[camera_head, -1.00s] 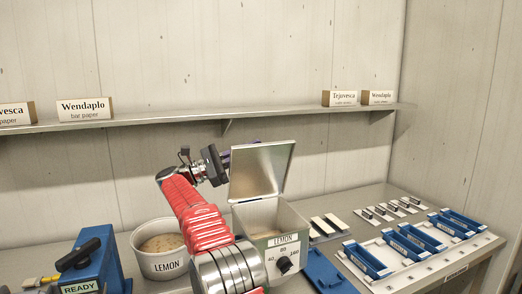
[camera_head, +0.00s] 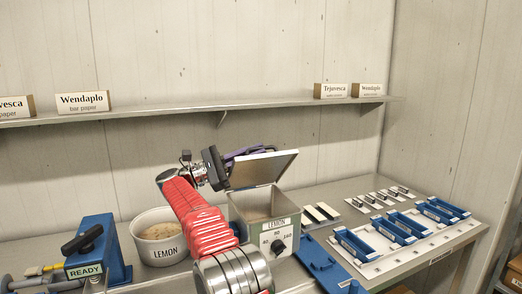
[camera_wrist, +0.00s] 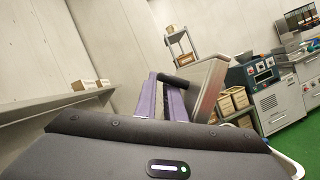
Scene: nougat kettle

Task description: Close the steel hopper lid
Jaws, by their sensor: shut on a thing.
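The steel hopper (camera_head: 268,206) stands on the bench, with a LEMON label and a dial on its front. Its square lid (camera_head: 263,168) is hinged at the back and tilted partly open, so the inside still shows. My gripper (camera_head: 243,153) is behind the lid's upper left edge, its purple fingers partly hidden by the lid. In the wrist view the purple fingers (camera_wrist: 165,100) are closed together at a dark bar, beside the grey lid (camera_wrist: 206,88). The exact contact at the fingertips is hard to see.
A white LEMON tub (camera_head: 163,245) stands left of the hopper, close under my arm. A blue READY device (camera_head: 96,255) is at the far left. Blue moulds on a white tray (camera_head: 385,262) lie to the right. A shelf (camera_head: 200,110) runs along the wall above.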

